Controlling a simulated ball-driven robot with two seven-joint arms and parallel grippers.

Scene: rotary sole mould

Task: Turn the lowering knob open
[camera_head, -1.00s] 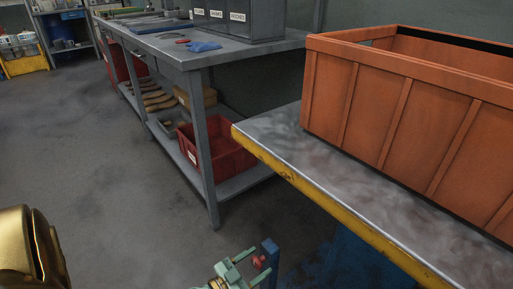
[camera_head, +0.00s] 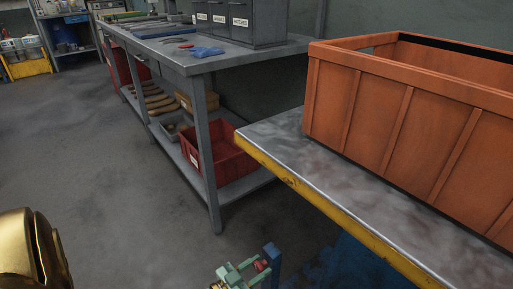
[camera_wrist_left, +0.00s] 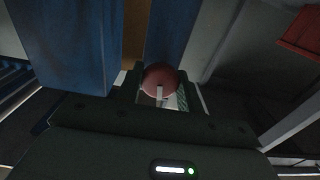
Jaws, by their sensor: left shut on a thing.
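The red lowering knob (camera_head: 262,265) shows small at the bottom of the head view, beside a blue upright post (camera_head: 272,262). In the left wrist view the knob (camera_wrist_left: 160,78) is round and sits in the middle, between the fingers. My left gripper (camera_head: 250,270), with pale green fingers, is at the knob and shut on it. In the wrist view the left gripper (camera_wrist_left: 160,92) has a finger on each side of the knob. The knob's turned angle cannot be told. My right gripper is not in view.
A lift table (camera_head: 290,165) with a yellow edge carries an orange crate (camera_head: 400,110) at the right. A grey workbench (camera_head: 200,62) stands behind, with a red bin (camera_head: 228,165) on its lower shelf. The floor at the left is clear.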

